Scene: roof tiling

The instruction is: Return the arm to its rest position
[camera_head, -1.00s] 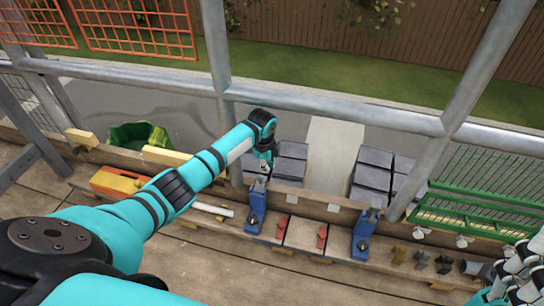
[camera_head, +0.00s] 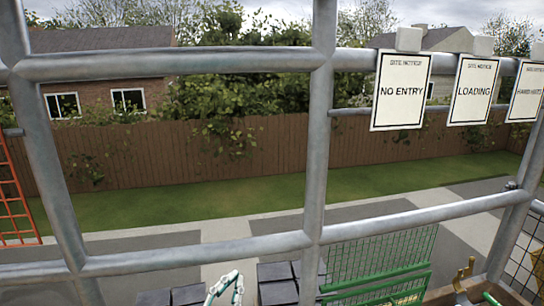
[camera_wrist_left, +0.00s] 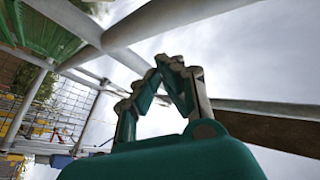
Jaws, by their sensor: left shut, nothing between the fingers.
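My left gripper (camera_head: 225,288) shows as a small teal and white tip at the bottom edge of the head view, in front of the scaffold rails. The rest of that arm is out of the frame. In the left wrist view the left gripper (camera_wrist_left: 172,62) points up against the grey sky, its fingers together with nothing between them. Scaffold tubes cross close around it in that picture, and I cannot tell the gap. My right gripper is in neither view.
Grey scaffold tubes (camera_head: 316,150) stand in front of me, with notice signs (camera_head: 401,90) on the upper rail. Dark slate stacks (camera_head: 280,285) and a green rack (camera_head: 375,292) show low down. Beyond are paving, grass and a wooden fence (camera_head: 200,155).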

